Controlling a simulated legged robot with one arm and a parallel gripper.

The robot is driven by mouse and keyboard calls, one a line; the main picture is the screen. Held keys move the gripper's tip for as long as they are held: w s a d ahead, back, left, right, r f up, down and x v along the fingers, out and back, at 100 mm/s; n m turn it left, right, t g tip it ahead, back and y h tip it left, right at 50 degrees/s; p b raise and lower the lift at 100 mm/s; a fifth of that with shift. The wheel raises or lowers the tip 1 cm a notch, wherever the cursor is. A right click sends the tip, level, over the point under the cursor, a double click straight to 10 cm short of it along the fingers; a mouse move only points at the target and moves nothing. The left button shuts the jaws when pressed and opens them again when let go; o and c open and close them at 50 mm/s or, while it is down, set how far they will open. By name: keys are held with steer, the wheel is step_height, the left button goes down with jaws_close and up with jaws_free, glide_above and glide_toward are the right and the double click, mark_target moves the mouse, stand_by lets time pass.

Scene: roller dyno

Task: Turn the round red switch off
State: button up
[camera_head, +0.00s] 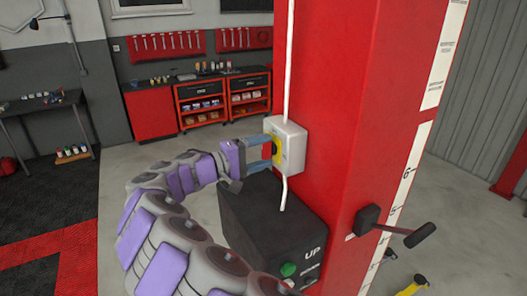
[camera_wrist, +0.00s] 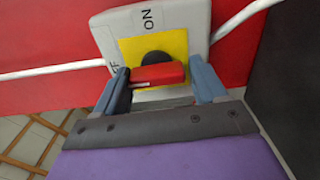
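The switch is a white box (camera_head: 291,140) on the red pillar, with a yellow plate (camera_wrist: 187,45). In the wrist view a round black base (camera_wrist: 156,57) carries a red handle (camera_wrist: 158,75), which lies crosswise in the picture. "ON" is printed above the plate, and a partly hidden "FF" at its left. My gripper (camera_head: 266,150) is at the front of the box. In the wrist view its blue fingers (camera_wrist: 160,82) stand wide apart, one at each end of the red handle. I cannot tell whether they touch it.
A red pillar (camera_head: 335,80) carries the box, with white conduit (camera_head: 288,60) above and below. A black control box (camera_head: 265,222) with a green button and "UP" label sits just below my gripper. A black-handled lever (camera_head: 400,228) sticks out at the right. Red cabinets (camera_head: 150,112) stand behind.

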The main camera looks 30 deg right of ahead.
steer(key=o, duration=0.4)
steer(key=shift+w+a, duration=0.25)
steer(key=shift+a, duration=0.1)
steer(key=shift+s+a, duration=0.1)
steer(key=shift+s+a+b, duration=0.2)
steer(key=shift+a+b, duration=0.3)
steer(key=shift+a, duration=8.15)
steer(key=shift+a, duration=0.2)
